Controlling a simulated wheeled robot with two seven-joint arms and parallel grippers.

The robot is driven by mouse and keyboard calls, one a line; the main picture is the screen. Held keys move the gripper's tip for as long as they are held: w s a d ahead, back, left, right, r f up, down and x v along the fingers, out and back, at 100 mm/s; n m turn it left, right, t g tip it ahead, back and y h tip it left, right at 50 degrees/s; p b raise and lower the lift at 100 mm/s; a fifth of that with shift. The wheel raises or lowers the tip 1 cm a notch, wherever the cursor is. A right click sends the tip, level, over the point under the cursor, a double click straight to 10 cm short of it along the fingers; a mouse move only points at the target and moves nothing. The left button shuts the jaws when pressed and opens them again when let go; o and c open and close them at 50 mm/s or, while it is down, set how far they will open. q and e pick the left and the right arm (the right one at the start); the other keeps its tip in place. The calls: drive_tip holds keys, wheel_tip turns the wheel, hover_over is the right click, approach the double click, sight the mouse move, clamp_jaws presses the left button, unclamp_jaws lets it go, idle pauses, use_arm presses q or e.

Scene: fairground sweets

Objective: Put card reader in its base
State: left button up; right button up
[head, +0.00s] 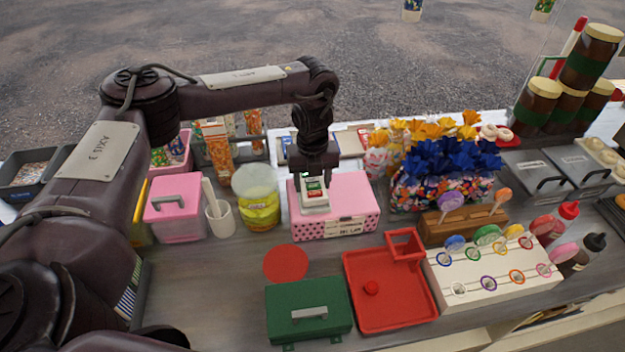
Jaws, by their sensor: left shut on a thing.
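A small white card reader (314,197) with a green screen and a red mark shows in the middle of the head view. My left gripper (315,178) comes down over its far end and is shut on it. The card reader appears over the top of a pink box (357,197) with dotted trim and lettering on its front. I cannot tell whether the reader touches the box. I cannot make out a separate base; the gripper and reader may hide it. My right gripper is not in view.
A yellow jar (258,207) and a white cup (221,222) stand left of the pink box. Wrapped sweets (440,185) stand right. In front are a green box (308,310), a red tray (390,307) and a white lollipop stand (490,275).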

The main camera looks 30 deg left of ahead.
use_arm(q)
drive_tip(key=shift+f, duration=0.2)
drive_tip(key=shift+f, duration=0.15)
idle(0.3)
drive_tip(key=shift+f, duration=0.25)
drive_tip(key=o, duration=1.1)
drive_tip(key=shift+o, duration=0.5)
drive_tip(key=shift+o, duration=1.3)
